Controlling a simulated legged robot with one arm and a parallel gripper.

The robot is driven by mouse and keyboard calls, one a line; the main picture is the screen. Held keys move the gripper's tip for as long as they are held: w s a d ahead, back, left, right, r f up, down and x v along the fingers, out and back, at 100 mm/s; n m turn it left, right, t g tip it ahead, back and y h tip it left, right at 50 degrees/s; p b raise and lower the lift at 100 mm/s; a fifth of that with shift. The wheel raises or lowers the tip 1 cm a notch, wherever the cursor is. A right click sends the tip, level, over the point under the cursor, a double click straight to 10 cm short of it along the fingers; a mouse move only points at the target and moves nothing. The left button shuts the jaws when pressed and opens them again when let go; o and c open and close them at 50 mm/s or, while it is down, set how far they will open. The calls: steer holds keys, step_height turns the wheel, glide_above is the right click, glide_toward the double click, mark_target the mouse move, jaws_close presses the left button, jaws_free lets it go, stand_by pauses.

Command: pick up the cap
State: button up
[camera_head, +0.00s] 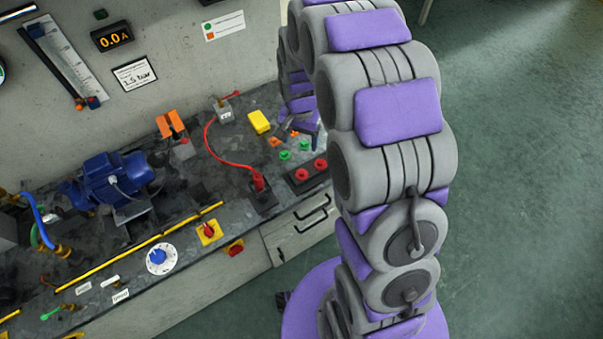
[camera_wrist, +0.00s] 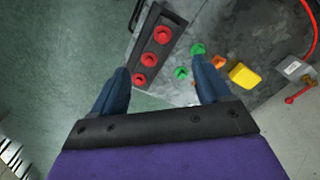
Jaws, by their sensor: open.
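Several small coloured knob-like pieces could be the cap; I cannot tell which one is meant. Red round pieces (camera_wrist: 162,35) sit in a row on a black strip (camera_wrist: 176,20), and two show in the head view (camera_head: 320,164). Green pieces (camera_wrist: 182,72) and an orange piece (camera_wrist: 219,61) lie loose beside the strip; the green ones also show in the head view (camera_head: 285,155). My gripper (camera_wrist: 161,69) is open and empty, its blue fingers spread above the bench edge. The lowest red piece is near the left finger; the green pieces are near the right finger. In the head view my arm partly hides the gripper.
A yellow block (camera_head: 259,122) lies near a grey box (camera_head: 225,112) with a red lever. A red cable (camera_head: 220,155) runs to a red plug (camera_head: 258,182). A blue motor (camera_head: 115,178) stands left. Green floor (camera_head: 520,180) is open at right.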

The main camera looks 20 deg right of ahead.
step_height(320, 180, down, 2)
steer(key=w, duration=0.2)
steer(key=b, duration=0.2)
glide_above(302, 172)
steer(key=f, duration=0.8)
steer(key=a+f, duration=0.1)
steer(key=f, duration=0.3)
steer(key=shift+w, duration=0.1)
steer(key=shift+d+f, duration=0.15)
steer(key=shift+f, duration=0.75)
steer(key=shift+d+f, duration=0.2)
steer(key=shift+f, duration=0.7)
steer(key=shift+d+f, duration=0.15)
steer(key=shift+f, duration=0.75)
steer(key=c, duration=1.1)
steer(key=shift+r, duration=0.1)
